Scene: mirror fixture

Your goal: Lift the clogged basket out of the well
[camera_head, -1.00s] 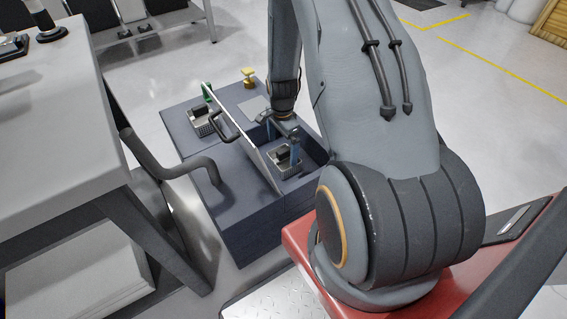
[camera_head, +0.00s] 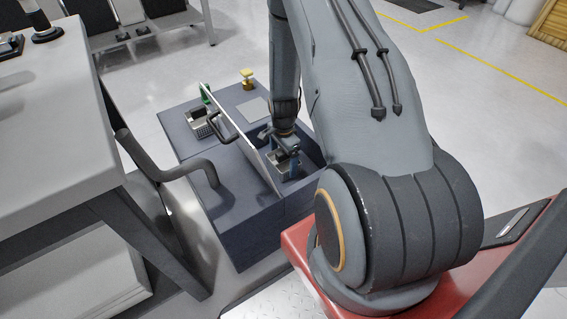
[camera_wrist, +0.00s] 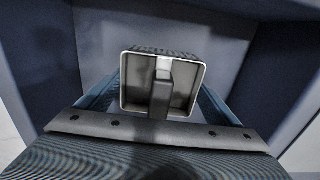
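The basket (camera_wrist: 127,82) is a grey, light-rimmed box with an upright dark handle (camera_wrist: 161,98) in its middle. In the wrist view it sits in the blue-grey well (camera_wrist: 230,45). My gripper (camera_wrist: 162,90) has its two blue fingers spread apart, one on each side of the basket, with the handle between them and clear of both. In the head view my gripper (camera_head: 291,150) points down into the right well, and part of the basket (camera_head: 281,160) shows beside it. The fingertips are partly hidden behind the basket in the wrist view.
A thin white upright panel (camera_head: 236,128) divides the fixture. A yellow knob (camera_head: 248,78) stands at the back. A grey bench (camera_head: 60,120) with a bent pipe (camera_head: 180,172) is at left.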

